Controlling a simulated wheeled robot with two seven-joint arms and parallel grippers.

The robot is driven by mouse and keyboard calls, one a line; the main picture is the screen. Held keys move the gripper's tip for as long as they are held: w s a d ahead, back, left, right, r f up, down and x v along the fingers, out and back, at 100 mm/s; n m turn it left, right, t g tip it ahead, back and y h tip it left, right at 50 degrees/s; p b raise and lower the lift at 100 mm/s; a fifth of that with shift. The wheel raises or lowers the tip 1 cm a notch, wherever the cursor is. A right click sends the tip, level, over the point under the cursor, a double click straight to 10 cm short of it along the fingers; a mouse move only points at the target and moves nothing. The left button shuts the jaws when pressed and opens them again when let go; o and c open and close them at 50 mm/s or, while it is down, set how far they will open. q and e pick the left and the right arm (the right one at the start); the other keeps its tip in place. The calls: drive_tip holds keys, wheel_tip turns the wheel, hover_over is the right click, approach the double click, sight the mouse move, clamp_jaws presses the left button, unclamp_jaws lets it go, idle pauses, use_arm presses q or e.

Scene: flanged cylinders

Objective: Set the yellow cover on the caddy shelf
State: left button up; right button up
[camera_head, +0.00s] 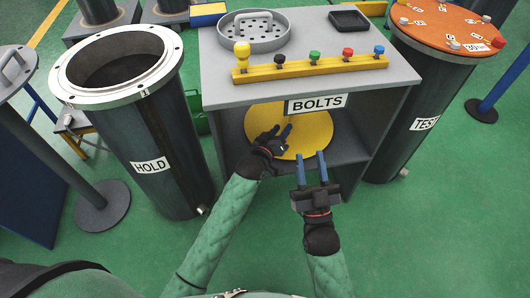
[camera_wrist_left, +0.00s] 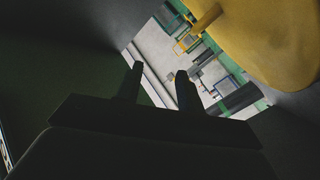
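The yellow cover (camera_head: 310,126) is a large round disc inside the open shelf of the grey caddy (camera_head: 232,96), under the BOLTS label. I cannot tell whether it lies flat or leans. My left gripper (camera_head: 281,130) is open in front of the cover and hides part of it. In the left wrist view the cover (camera_wrist_left: 275,40) fills the upper right, with a yellow handle-like bar, and nothing is between the dark fingers (camera_wrist_left: 158,84). My right gripper (camera_head: 311,160) is open and empty, lower and to the right, in front of the caddy.
The open HOLD cylinder (camera_head: 160,165) stands left of the caddy. The TEST cylinder (camera_head: 425,122), with an orange top (camera_head: 440,25), stands right. On the caddy top are a yellow rack (camera_head: 310,67) of coloured knobs, a grey perforated pan (camera_head: 254,30) and a black tray (camera_head: 349,20).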

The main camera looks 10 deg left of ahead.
use_arm(q)
drive_tip(key=s+a+r+m+t, duration=0.1)
drive_tip(key=s+r+m+t, duration=0.1)
drive_tip(key=s+r+t, duration=0.2)
drive_tip(key=s+a+r+m+t, duration=0.2)
drive_tip(key=s+r+t, duration=0.2)
drive_tip(key=s+r, duration=0.7)
drive_tip(key=s, duration=0.7)
drive_tip(key=shift+s+h, duration=0.3)
